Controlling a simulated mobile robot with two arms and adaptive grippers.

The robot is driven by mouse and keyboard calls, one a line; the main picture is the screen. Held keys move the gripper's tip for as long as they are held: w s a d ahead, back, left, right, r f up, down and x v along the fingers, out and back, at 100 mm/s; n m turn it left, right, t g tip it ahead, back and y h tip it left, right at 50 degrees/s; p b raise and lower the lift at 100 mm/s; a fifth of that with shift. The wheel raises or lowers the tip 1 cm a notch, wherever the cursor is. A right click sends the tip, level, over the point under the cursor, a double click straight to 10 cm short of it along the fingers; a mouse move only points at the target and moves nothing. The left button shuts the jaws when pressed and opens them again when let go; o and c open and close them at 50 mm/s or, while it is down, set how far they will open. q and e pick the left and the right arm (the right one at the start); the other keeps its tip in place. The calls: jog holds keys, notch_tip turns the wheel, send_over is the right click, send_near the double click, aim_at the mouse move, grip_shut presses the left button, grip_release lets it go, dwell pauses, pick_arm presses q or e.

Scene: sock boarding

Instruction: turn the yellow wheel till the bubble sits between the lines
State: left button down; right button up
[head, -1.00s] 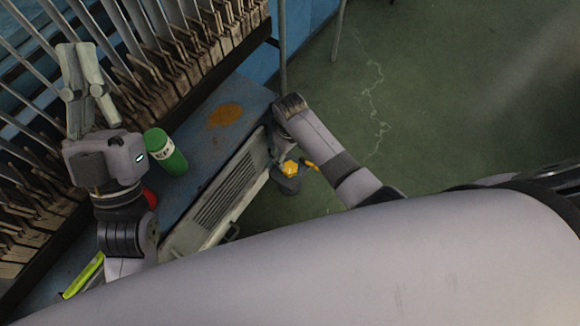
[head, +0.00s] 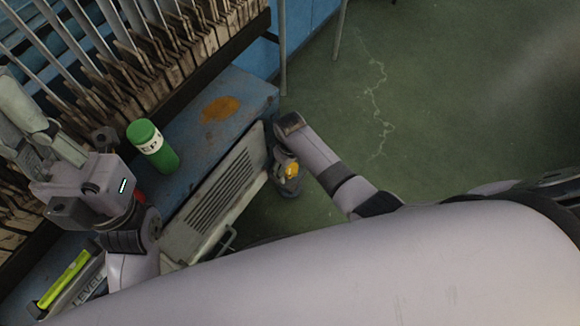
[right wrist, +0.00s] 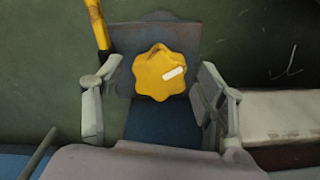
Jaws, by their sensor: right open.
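The yellow wheel (head: 291,170) is small in the head view, beside the far end of the grey slatted panel. In the right wrist view the lobed wheel (right wrist: 160,73) faces me and carries a white mark. My right gripper (head: 283,163) is at the wheel. Its open fingers stand on either side with visible gaps. The level (head: 88,290), marked LEVEL, lies at the lower left with a yellow-green vial (head: 63,278). Its bubble and lines are too small to make out. My left gripper (head: 35,120) is at the left edge, away from the wheel; its fingertips are unclear.
A rack of wooden pieces (head: 165,60) runs along the back. Green floor (head: 430,110) is clear at the right.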

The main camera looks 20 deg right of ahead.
jog(key=shift+c, duration=0.6)
jog(key=c, duration=1)
jog(key=shift+c, duration=0.2)
jog(key=shift+r, duration=0.1)
